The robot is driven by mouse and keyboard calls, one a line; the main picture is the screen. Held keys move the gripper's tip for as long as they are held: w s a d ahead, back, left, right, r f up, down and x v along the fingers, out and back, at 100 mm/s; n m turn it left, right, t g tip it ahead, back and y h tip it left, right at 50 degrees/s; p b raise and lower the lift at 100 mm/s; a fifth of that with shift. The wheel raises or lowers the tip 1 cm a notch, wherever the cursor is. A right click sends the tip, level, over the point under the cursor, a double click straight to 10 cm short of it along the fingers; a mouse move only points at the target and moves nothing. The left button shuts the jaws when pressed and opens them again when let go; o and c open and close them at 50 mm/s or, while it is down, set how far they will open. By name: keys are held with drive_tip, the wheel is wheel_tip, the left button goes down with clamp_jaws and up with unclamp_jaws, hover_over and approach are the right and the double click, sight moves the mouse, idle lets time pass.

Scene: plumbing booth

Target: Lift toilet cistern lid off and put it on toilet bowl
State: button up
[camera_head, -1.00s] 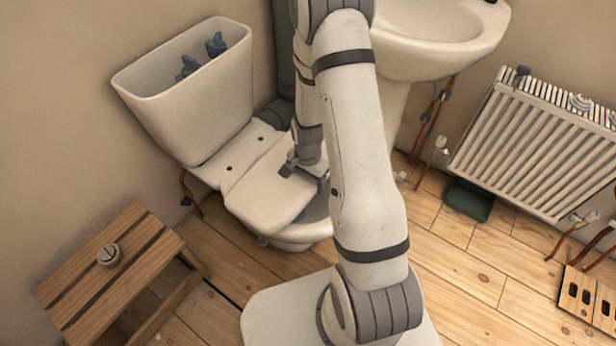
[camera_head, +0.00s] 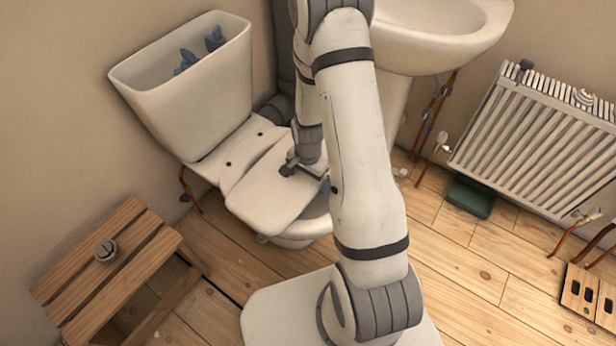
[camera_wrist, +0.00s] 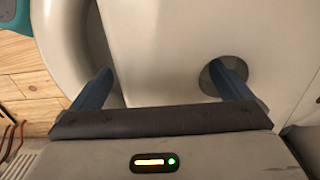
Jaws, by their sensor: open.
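The white cistern lid (camera_head: 262,190) lies on the toilet bowl (camera_head: 300,232), covering much of it; part of the bowl's opening shows at its right side. My gripper (camera_head: 308,174) is at the lid's right edge. In the wrist view my gripper (camera_wrist: 161,72) is open, with one blue finger beyond the lid's edge and the other at a round dark hole in the lid (camera_wrist: 165,40). Whether the fingers touch the lid cannot be told. The cistern (camera_head: 205,105) stands open at the top, with blue fittings visible inside.
A wooden stool (camera_head: 95,290) with a round metal button (camera_head: 106,250) on it stands at left. A washbasin (camera_head: 440,45) is behind my arm, and a radiator (camera_head: 535,140) with copper pipes is at right.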

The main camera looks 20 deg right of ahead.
drive_tip(key=shift+s+f, duration=0.1)
drive_tip(key=shift+r+p, duration=1.3)
drive_tip(key=shift+r, duration=2.7)
drive_tip(key=shift+r, duration=0.3)
drive_tip(key=s+a+r+n+t+p, duration=0.1)
drive_tip(key=s+r+n+p, duration=0.2)
drive_tip(key=r, duration=1.3)
drive_tip(key=s+a+r+n+p, duration=0.1)
drive_tip(key=s+r+n+p, duration=0.3)
drive_tip(key=s+r+p, duration=0.3)
drive_tip(key=s+a+r+n+t+p, duration=0.1)
drive_tip(key=s+r+n+p, duration=0.2)
drive_tip(key=r+p, duration=1)
drive_tip(key=s+r, duration=0.3)
drive_tip(key=r, duration=1.1)
drive_tip(key=shift+a+r+n+t+p, duration=0.2)
drive_tip(key=shift+a+n+t+p, duration=0.1)
drive_tip(key=shift+n+p, duration=0.1)
